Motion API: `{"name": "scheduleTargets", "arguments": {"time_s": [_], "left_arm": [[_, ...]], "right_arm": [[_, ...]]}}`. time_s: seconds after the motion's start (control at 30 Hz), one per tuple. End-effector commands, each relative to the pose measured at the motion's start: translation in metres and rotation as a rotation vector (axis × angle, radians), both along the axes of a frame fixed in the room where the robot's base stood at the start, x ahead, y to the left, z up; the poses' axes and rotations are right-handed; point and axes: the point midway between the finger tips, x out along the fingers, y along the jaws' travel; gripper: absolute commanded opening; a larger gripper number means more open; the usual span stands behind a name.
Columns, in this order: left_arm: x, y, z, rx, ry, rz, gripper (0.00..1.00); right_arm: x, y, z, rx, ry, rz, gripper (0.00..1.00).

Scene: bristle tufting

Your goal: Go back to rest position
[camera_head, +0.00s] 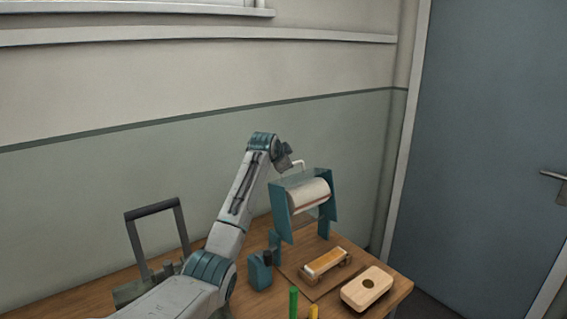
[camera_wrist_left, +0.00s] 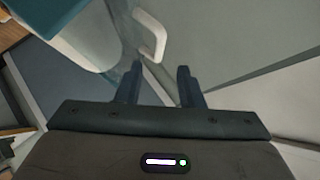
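My left arm reaches in from the bottom left of the head view, with its gripper (camera_head: 288,160) high beside the teal-framed machine (camera_head: 278,208) that carries a white roller (camera_head: 308,194). In the left wrist view the two dark fingers of this gripper (camera_wrist_left: 160,77) stand apart with nothing held between them. A white bent handle (camera_wrist_left: 153,35) shows just past the fingertips; I cannot tell whether it touches them. My right gripper is in neither view.
The wooden table (camera_head: 85,297) also holds a light block with a hole (camera_head: 368,288), a brush-like block on a board (camera_head: 325,262), a small teal block (camera_head: 260,270), green and yellow upright pieces, and a dark-handled frame (camera_head: 150,210). A wall stands behind; a blue door (camera_head: 490,140) is right.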

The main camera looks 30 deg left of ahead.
Motion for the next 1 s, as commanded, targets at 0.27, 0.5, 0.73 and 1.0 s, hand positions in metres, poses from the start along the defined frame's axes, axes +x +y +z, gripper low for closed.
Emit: {"name": "scheduleTargets", "arguments": {"time_s": [0.27, 0.5, 0.73, 1.0], "left_arm": [[-0.01, -0.002, 0.006, -0.001, 0.001, 0.0, 0.34], [-0.01, -0.002, 0.006, 0.0, 0.001, -0.001, 0.34], [-0.009, -0.002, 0.007, 0.0, 0.0, 0.0, 0.34], [-0.009, -0.002, 0.05, 0.0, 0.0, 0.0, 0.34]], "right_arm": [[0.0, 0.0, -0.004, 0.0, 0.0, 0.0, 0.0], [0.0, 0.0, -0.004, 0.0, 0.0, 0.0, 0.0], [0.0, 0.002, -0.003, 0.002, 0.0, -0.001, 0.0], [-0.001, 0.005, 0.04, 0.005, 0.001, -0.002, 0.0]]}}
